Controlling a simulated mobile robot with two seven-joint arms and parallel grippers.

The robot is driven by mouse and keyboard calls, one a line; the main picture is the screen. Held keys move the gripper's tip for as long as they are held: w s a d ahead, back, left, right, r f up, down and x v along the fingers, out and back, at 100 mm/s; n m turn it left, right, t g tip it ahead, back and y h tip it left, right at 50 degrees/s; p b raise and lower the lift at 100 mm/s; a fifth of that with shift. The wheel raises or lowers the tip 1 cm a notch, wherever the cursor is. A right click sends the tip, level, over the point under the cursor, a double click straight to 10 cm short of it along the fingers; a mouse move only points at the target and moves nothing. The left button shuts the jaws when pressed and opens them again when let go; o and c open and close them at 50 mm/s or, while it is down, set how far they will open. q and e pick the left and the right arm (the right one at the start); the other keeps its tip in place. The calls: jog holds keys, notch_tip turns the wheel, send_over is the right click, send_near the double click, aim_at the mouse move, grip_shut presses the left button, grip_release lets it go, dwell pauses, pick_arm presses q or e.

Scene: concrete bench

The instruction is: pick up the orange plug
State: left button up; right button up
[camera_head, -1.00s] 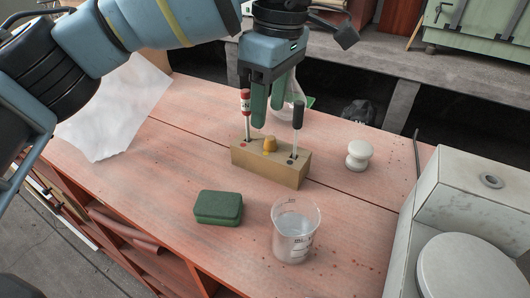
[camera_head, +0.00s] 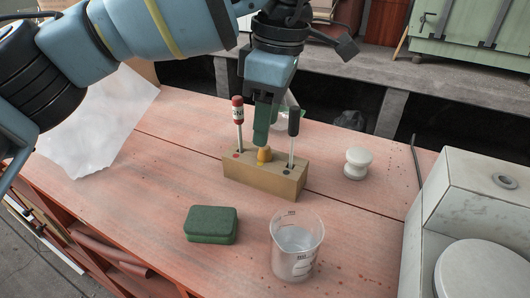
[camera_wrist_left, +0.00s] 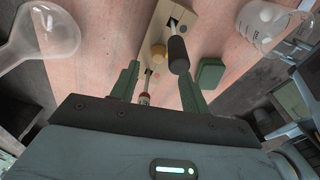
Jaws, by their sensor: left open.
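The orange plug (camera_head: 264,155) stands in the middle of the wooden block (camera_head: 262,180), between a red-handled tool (camera_head: 238,110) and a black-handled tool (camera_head: 293,122). My left gripper (camera_head: 262,138) points down just above the plug, its green fingers seen nearly edge-on. In the left wrist view the plug (camera_wrist_left: 158,50) shows between and beyond the open, empty fingers (camera_wrist_left: 160,72). The black handle (camera_wrist_left: 178,55) is close to one finger there, and the red-handled tool (camera_wrist_left: 144,98) shows between the fingers. I cannot tell whether the fingertips touch anything. My right gripper is not in view.
A green box (camera_head: 211,223) and a glass beaker (camera_head: 296,245) stand in front of the block. A white knob-shaped piece (camera_head: 357,162) is to its right. A clear flask (camera_wrist_left: 40,35) stands behind. White paper (camera_head: 98,120) lies left. A pale machine (camera_head: 478,205) is at right.

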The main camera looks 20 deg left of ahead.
aim_at(265, 156)
pick_arm(q)
jog(key=f, duration=0.5)
jog(key=shift+w+a+b, duration=0.15)
jog(key=shift+a+b, duration=0.05)
jog(key=shift+b, duration=0.15)
jog(key=shift+r, duration=0.1)
grip_shut()
